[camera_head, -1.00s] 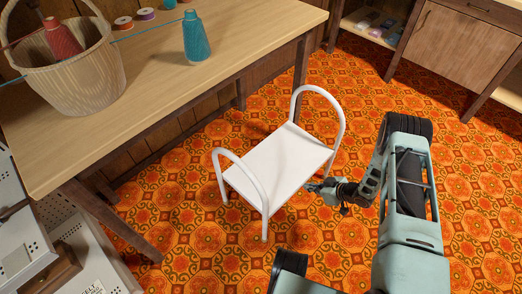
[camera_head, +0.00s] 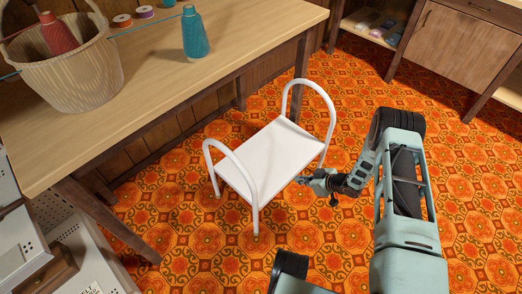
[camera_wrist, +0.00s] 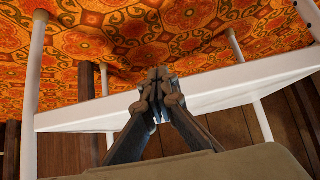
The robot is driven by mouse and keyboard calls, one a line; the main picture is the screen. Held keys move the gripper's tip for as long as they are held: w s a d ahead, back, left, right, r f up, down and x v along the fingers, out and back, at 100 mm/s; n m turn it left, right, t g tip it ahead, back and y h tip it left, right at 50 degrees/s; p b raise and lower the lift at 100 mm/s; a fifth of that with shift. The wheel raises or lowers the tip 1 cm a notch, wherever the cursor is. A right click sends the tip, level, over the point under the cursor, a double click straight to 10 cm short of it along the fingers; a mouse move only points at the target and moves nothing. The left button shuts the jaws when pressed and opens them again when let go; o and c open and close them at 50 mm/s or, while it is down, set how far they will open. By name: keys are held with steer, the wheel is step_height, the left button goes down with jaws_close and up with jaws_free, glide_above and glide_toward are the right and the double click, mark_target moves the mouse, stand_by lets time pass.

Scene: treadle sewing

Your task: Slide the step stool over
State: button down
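The step stool (camera_head: 270,155) is white, with a flat seat and an arched tube rail at each end. It stands upright on the patterned floor, beside the wooden table. My gripper (camera_head: 302,180) is low at the right long edge of the seat, pointing left toward it. In the wrist view, the stool's seat (camera_wrist: 235,88) crosses behind my gripper's fingers (camera_wrist: 158,85), which are together with nothing visible between them. The tips are at the seat edge; whether they touch it I cannot tell.
The wooden table (camera_head: 150,100) holds a basket (camera_head: 75,75), a teal thread cone (camera_head: 194,35) and small spools. Its legs stand close to the stool's left and back. A wooden cabinet (camera_head: 445,45) is at the back right. Orange floor (camera_head: 185,195) is open around the stool.

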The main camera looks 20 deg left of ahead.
mark_target(267, 151)
steer(key=shift+w+a+r, duration=0.1)
steer(key=shift+w+a, duration=1.35)
steer(key=shift+a, duration=2.05)
steer(key=shift+w+a, duration=1.5)
steer(key=shift+a, duration=1.95)
steer(key=shift+w+a+r, duration=0.1)
steer(key=shift+w+a, duration=1.35)
steer(key=shift+a, duration=2.05)
steer(key=shift+d, duration=0.1)
steer(key=shift+s+d+r+p, duration=0.1)
steer(key=shift+d+r+p, duration=0.3)
steer(key=shift+p, duration=0.2)
steer(key=d+p, duration=0.1)
steer(key=s+d+r+p, duration=0.1)
steer(key=p, duration=0.1)
steer(key=shift+s+d, duration=0.15)
steer(key=shift+d, duration=0.25)
steer(key=shift+d+f, duration=0.1)
steer(key=shift+d, duration=0.05)
